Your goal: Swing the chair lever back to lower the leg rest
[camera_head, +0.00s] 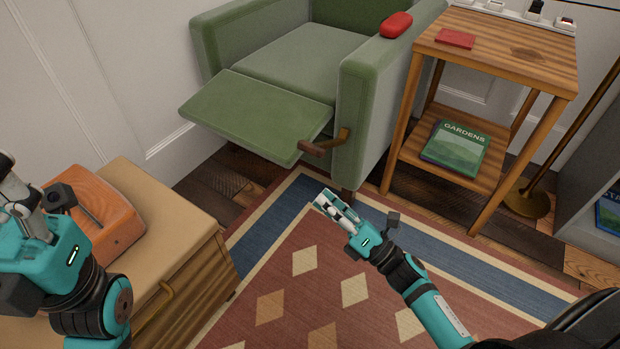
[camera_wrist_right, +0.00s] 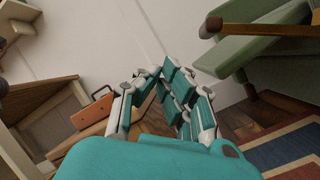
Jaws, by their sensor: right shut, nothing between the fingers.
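The green armchair (camera_head: 290,60) stands at the back with its leg rest (camera_head: 255,115) raised and sticking out in front. The chair lever (camera_head: 325,143), a brass arm with a brown wooden grip, is on the side of the chair below the armrest. It points toward the left, beside the leg rest; a lever part (camera_wrist_right: 250,28) also shows in the right wrist view. My right gripper (camera_head: 322,199) is shut and empty, below the lever and apart from it, over the rug. My left gripper (camera_head: 20,185) is at the left edge, over the cabinet; its fingers are partly cut off.
A wooden side table (camera_head: 540,60) with a red booklet (camera_head: 455,38) and a green book (camera_head: 455,148) stands right of the chair. A low cabinet (camera_head: 180,210) with an orange box (camera_head: 105,215) is at left. A red object (camera_head: 396,25) lies on the armrest. The rug (camera_head: 290,290) is clear.

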